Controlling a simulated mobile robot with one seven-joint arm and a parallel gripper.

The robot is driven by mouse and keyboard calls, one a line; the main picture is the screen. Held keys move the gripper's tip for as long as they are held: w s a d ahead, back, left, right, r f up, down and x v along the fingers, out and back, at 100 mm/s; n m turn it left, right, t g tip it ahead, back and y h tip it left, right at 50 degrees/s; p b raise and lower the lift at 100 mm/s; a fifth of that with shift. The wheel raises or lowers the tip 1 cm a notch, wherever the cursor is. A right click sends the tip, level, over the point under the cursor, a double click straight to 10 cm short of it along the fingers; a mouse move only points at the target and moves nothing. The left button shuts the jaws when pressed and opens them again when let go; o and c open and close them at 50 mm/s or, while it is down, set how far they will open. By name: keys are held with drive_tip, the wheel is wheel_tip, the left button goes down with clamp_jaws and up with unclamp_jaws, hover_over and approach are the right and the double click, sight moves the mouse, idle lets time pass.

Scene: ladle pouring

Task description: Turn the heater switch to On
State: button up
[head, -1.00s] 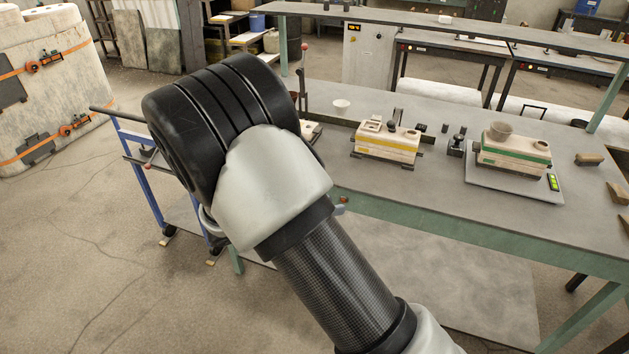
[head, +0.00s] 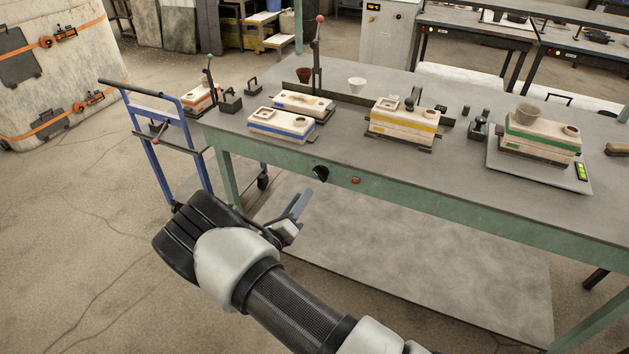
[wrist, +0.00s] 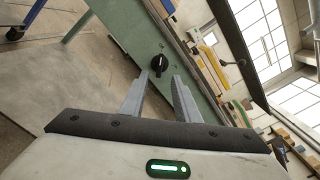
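The heater switch (head: 320,173) is a black rotary knob on the green front edge of the workbench (head: 450,210). In the wrist view the black knob (wrist: 159,63) shows just beyond my fingertips, with a light mark on its dial. I cannot read any label, so its setting is unclear. My gripper (head: 303,204) is below and left of the knob in the head view. In the wrist view my gripper (wrist: 160,80) has its two fingers spread apart with nothing between them. The knob is apart from the fingers.
An orange-brown round button (head: 355,181) sits right of the knob. Striped moulds, such as the blue-striped mould (head: 282,124) and yellow-striped mould (head: 403,121), stand on the bench top. A blue cart (head: 150,130) stands at the left. Floor before the bench is clear.

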sight(317, 175)
drive_tip(key=b+x, duration=0.1)
drive_tip(key=x, duration=0.8)
drive_tip(key=shift+w+d, duration=0.1)
drive_tip(key=shift+w, duration=0.15)
clamp_jaws()
